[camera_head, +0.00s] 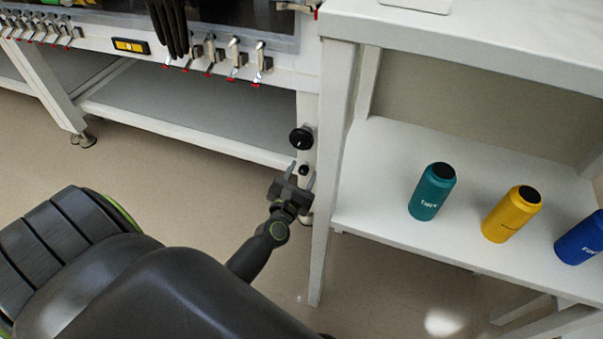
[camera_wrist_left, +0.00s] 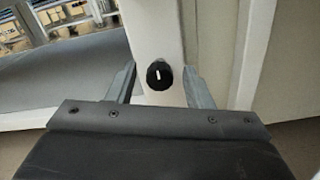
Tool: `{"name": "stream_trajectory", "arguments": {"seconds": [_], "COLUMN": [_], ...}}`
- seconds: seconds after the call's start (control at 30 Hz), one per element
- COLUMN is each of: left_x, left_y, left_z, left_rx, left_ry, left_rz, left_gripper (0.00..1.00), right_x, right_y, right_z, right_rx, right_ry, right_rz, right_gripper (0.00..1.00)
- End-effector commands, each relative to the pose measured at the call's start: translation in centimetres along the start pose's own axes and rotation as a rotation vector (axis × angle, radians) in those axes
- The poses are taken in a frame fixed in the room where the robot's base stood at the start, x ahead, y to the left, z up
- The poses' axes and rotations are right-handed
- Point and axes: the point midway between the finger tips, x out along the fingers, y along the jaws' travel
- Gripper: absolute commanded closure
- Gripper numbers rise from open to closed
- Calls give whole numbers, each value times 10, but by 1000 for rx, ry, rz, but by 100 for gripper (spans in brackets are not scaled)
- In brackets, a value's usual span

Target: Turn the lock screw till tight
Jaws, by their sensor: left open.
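A round black knob (camera_head: 301,138) with a small pale mark sits on the white front leg of the glovebox bench. In the left wrist view one black knob (camera_wrist_left: 159,75) with a white line shows between the open fingers, apart from both. Contact is not visible. My right gripper is not in view.
A white shelf unit (camera_head: 338,130) stands close to the right of the leg, bearing a teal bottle (camera_head: 432,192), a yellow bottle (camera_head: 511,214) and a blue bottle (camera_head: 581,238). A black glove (camera_head: 170,25) and several toggle clamps (camera_head: 236,58) are above left. The floor at left is clear.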

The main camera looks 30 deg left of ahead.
Motion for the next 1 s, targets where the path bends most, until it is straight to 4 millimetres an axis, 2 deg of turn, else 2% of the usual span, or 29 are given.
{"name": "stream_trajectory", "arguments": {"seconds": [0.13,0.47,0.77,1.0], "left_x": [0,0,0,0], "left_y": [0,0,0,0], "left_z": [0,0,0,1], "left_rx": [0,0,32,162], "left_ry": [0,0,0,0], "left_rz": [0,0,0,0], "left_gripper": [54,97,98,98], "right_x": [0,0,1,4], "right_y": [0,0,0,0], "right_z": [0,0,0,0], "right_rx": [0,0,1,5], "right_ry": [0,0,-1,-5], "right_rz": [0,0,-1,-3], "right_gripper": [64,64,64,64]}}
